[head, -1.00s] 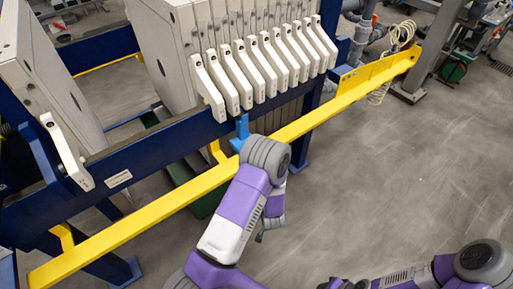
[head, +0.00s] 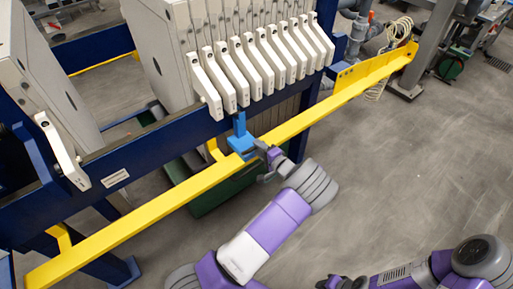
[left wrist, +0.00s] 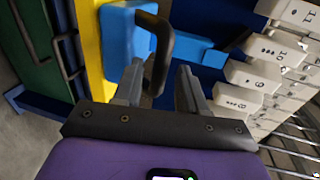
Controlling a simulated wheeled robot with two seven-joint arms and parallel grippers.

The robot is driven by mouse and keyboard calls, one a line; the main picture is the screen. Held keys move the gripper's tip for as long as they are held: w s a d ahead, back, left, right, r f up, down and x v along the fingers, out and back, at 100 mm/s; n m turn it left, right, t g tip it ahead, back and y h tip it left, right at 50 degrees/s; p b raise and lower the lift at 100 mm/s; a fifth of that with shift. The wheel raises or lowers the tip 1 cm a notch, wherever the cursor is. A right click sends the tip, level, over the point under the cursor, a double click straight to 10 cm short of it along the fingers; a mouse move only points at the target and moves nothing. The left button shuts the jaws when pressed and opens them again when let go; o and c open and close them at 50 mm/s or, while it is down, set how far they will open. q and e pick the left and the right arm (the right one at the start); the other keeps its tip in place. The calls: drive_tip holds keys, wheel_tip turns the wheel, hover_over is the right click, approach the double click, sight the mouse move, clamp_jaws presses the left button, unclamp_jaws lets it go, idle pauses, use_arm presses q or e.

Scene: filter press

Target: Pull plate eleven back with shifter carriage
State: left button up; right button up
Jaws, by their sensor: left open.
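The blue shifter carriage (head: 240,143) sits on the yellow rail (head: 150,216), just below the near end of the plate row. In the left wrist view the carriage (left wrist: 120,40) carries a black loop handle (left wrist: 163,45). My left gripper (head: 268,160) is beside the carriage; its open fingers (left wrist: 158,88) straddle the line of the handle's lower end. Contact cannot be told. White plate handles (head: 268,62) stand in a close row on the blue beam. My right gripper (head: 332,283) is low, partly cut off.
A separate white plate handle (head: 62,150) stands at the left, with an open gap along the blue beam (head: 150,155) between it and the row. A green tray (head: 205,198) lies under the press.

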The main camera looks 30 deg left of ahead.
use_arm(q)
drive_tip(key=shift+x, duration=1.1)
clamp_jaws()
